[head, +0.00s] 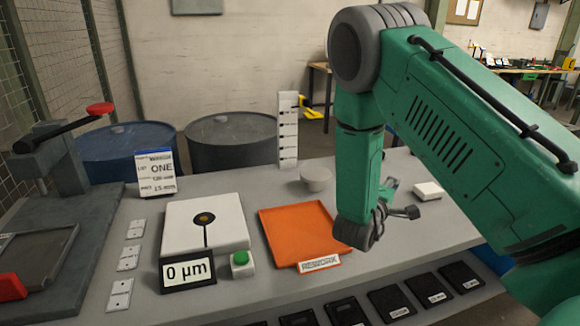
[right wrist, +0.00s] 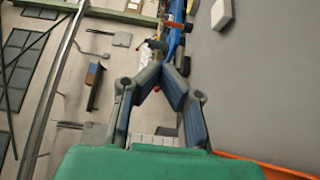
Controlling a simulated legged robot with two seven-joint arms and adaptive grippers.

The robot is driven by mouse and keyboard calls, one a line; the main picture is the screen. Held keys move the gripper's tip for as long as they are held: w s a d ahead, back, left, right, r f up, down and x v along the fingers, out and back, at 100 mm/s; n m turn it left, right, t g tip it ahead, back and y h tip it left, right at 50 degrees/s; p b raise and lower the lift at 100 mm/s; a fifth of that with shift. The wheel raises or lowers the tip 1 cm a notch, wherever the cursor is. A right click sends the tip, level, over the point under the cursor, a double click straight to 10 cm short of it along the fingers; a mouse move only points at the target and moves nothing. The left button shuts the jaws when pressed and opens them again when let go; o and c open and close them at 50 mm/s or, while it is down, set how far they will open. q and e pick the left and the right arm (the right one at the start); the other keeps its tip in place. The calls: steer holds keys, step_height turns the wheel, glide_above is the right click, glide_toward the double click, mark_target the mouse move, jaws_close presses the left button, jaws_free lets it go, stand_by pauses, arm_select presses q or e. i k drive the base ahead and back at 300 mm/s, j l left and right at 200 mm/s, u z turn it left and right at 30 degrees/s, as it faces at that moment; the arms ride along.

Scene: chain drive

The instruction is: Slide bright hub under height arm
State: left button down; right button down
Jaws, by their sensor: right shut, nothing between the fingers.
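A white gauge plate (head: 180,234) lies left of centre on the table. A dark round disc with a gold middle (head: 205,219) is on it, at the end of a thin black arm (head: 206,239). A display reading 0 µm (head: 187,273) stands at its front. A pale grey round piece (head: 316,176) sits at the back of the table; I cannot tell whether it is the bright hub. My right gripper (head: 407,212) is shut and empty over the right part of the table, right of the orange tray; its fingertips meet in the right wrist view (right wrist: 160,70). My left gripper is out of view.
The orange tray (head: 290,231) has a label at its front. A white block (head: 428,191) lies near the right end, also in the right wrist view (right wrist: 221,14). A green button (head: 241,259) is beside the plate. A red-handled press (head: 55,160) stands left. Black trays (head: 390,302) sit below.

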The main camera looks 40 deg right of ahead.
mark_target(315, 176)
steer(key=i+l, duration=0.2)
steer(key=i, duration=0.2)
steer(key=i+l, duration=0.2)
steer(key=i, duration=0.2)
